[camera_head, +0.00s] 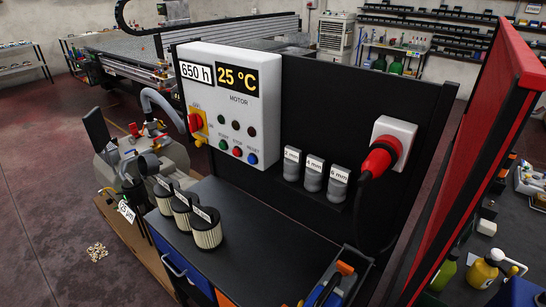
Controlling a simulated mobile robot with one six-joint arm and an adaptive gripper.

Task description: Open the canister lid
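A grey rounded machine (112,172) stands low at the left, beside the black cabinet. It looks like a vacuum unit with a grey hose (158,100) rising from it. A dark flat panel (97,130) stands upright at its left side; I cannot tell whether this is a lid. Dark fittings and a white tag reading about 25 µm (126,211) sit at its front. Which part is the canister and whether its lid is open or shut is too small to tell. My gripper is not in view.
Several labelled filter cartridges (207,230) stand on the black cabinet top (262,245). Behind them is a control box (230,105). A red plug (378,160) and grey labelled holders (313,174) are on the black panel. Pale pellets (97,252) lie on otherwise open floor.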

